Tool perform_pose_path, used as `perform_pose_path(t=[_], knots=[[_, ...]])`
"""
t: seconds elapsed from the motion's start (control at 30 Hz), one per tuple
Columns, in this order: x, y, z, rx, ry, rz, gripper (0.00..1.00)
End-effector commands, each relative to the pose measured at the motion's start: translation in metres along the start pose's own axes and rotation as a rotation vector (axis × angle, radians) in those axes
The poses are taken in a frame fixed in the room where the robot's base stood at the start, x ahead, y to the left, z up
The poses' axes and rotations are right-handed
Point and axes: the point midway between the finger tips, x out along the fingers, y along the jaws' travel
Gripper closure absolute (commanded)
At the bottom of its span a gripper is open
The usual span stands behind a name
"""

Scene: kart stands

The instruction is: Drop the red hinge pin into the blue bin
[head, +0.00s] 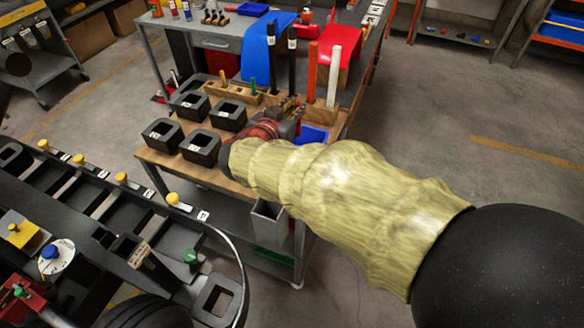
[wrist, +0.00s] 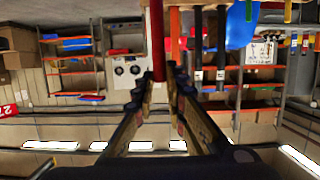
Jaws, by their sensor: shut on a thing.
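My gripper (head: 292,108) reaches over the wooden-topped stand, with its fingers partly hidden by the arm in the head view. In the wrist view the fingers (wrist: 160,82) are closed on a red hinge pin (wrist: 157,40), which stands vertical in the picture with a pale label at its end. I cannot make out the held pin in the head view. A blue bin (head: 316,133) sits on the stand just beyond my arm, close to the gripper, its near side partly covered by the sleeve.
An orange pin (head: 311,72), a white pin (head: 334,76) and two black pins (head: 292,60) stand upright in a wooden rack behind the gripper. Several black square holders (head: 229,114) stand to the left. A blue sheet (head: 258,52) and red sheet (head: 340,52) hang behind.

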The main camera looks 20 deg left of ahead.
Motion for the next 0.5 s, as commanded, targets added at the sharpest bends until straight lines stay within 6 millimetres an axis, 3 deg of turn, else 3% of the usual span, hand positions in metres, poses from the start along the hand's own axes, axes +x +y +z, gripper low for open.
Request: perform_pose_path(t=[0.3,0.5], knots=[[0.011,0.001,0.033,-0.004,-0.001,0.001,1.0],[0.015,0.001,0.044,-0.001,0.0,0.0,1.0]])
